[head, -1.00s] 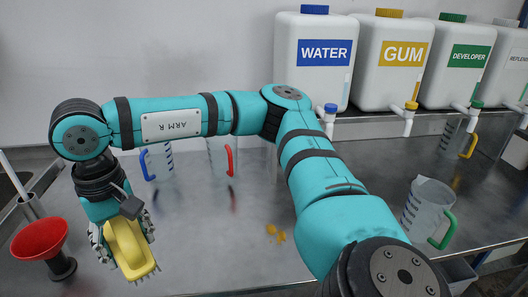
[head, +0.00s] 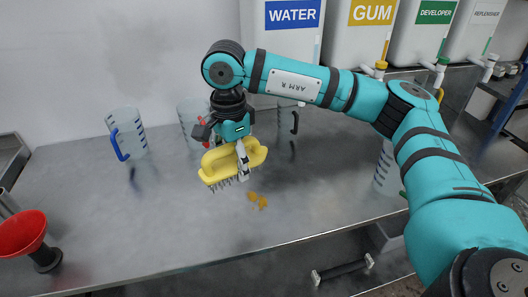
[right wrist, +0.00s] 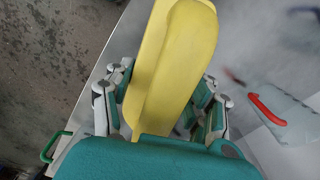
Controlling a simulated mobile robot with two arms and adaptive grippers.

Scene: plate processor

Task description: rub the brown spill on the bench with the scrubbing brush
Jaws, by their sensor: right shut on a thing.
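The brown spill (head: 257,201) is a few small orange-brown patches on the steel bench (head: 150,225), in the head view. My right gripper (head: 242,158) is shut on the yellow scrubbing brush (head: 218,163), with its bristles pointing down. The brush is just up and left of the spill in the head view and does not cover it; it looks raised off the bench, though the exact height is hard to tell. In the right wrist view the brush (right wrist: 175,60) lies between the fingers of the gripper (right wrist: 160,98). My left gripper is not in view.
A blue-handled jug (head: 127,133) and other jugs stand along the back. A clear jug (head: 388,170) is partly behind my right arm. A red funnel (head: 22,235) stands at the left. Labelled containers (head: 292,40) line the back right. Bench around the spill is clear.

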